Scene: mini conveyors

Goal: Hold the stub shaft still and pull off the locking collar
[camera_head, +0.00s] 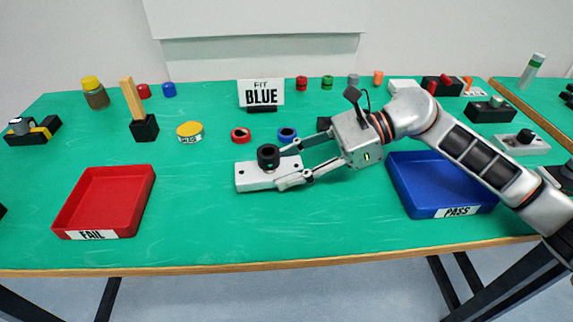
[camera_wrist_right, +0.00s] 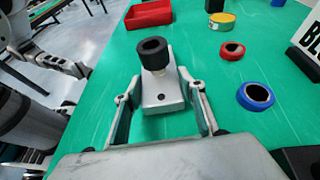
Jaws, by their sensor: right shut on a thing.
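The stub shaft's pale grey block (camera_head: 254,182) lies on the green table, near the middle in the head view. The black locking collar (camera_head: 268,156) sits on the upright stub at one end of it. In the right wrist view the collar (camera_wrist_right: 153,52) stands above the block (camera_wrist_right: 158,90), around the grey stub. My right gripper (camera_head: 290,166) comes in from the right and is shut on the block, one finger along each side, below the collar. It also shows in the right wrist view (camera_wrist_right: 160,105).
A red ring (camera_head: 241,135) and a blue ring (camera_head: 287,134) lie behind the block, before a "FIT BLUE" sign (camera_head: 261,93). A red FAIL tray (camera_head: 137,203) stands left, a blue PASS tray (camera_head: 408,199) right. The table between block and red tray is clear.

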